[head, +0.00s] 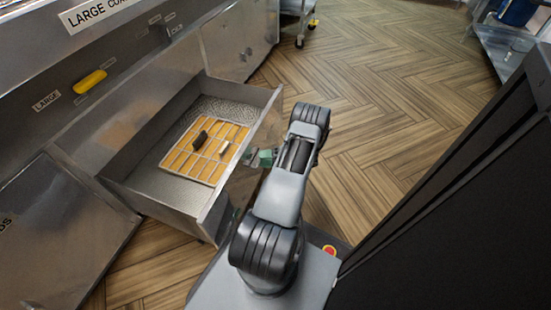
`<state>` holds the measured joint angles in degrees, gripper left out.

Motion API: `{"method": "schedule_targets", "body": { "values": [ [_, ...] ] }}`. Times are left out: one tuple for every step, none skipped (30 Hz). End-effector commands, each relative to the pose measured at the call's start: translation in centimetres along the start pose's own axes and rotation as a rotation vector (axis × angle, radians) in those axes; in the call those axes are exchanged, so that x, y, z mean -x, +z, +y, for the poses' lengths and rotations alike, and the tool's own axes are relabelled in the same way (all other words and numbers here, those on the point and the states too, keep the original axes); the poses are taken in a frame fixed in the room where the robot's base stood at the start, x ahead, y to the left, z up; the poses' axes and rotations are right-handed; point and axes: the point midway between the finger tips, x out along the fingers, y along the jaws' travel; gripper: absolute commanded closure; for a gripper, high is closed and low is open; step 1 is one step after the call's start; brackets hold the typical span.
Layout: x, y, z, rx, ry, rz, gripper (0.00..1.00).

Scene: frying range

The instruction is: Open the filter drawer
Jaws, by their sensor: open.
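The filter drawer (150,188) stands pulled out from the steel range front in the head view. Inside it lies an orange and white grid-like filter (185,165), with a dark piece (200,140) and a small light piece on it. My gripper (252,157) is open at the drawer's front panel, near its right part. The arm reaches it from the right. I cannot tell whether the fingers touch the panel or its handle, which is hidden on the outer side.
The range front (60,60) carries a yellow handle (90,81) and labels. A wheeled steel cart (299,8) stands at the back. A dark cabinet (450,190) fills the right side. The wood floor (390,75) beyond my arm is clear.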

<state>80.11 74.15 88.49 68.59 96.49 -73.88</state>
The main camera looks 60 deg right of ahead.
Motion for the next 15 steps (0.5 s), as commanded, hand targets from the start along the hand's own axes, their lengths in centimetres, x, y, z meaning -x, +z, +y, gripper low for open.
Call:
{"method": "schedule_targets", "body": {
  "values": [
    [0.7, 0.0, -0.1, 0.0, 0.0, 0.003, 0.57],
    [1.1, 0.0, -0.1, 0.0, 0.0, 0.004, 0.57],
    [1.8, 0.0, -0.2, 0.001, 0.0, 0.005, 0.57],
    [2.3, 0.0, -0.2, 0.0, 0.0, 0.004, 0.57],
    [3.0, 0.0, -0.2, 0.001, -0.001, 0.006, 0.57],
    [3.8, 0.0, -0.2, 0.002, 0.0, 0.006, 0.57],
    [4.5, 0.0, -0.2, 0.001, 0.001, 0.006, 0.57],
    [5.1, 0.0, -0.1, 0.0, 0.0, 0.006, 0.57],
    [6.0, 0.0, -0.1, 0.001, 0.0, 0.005, 0.57],
    [6.6, 0.0, -0.1, 0.001, 0.0, 0.005, 0.57],
    [7.2, 0.0, -0.1, 0.001, 0.0, 0.005, 0.57],
    [8.0, 0.1, -0.1, 0.0, 0.0, 0.004, 0.57],
    [8.5, 0.1, -0.1, 0.0, 0.0, 0.004, 0.57],
    [9.0, 0.0, -0.1, 0.002, 0.0, 0.004, 0.57],
    [9.7, 0.0, 0.0, 0.001, -0.001, 0.004, 0.57]
  ]
}}
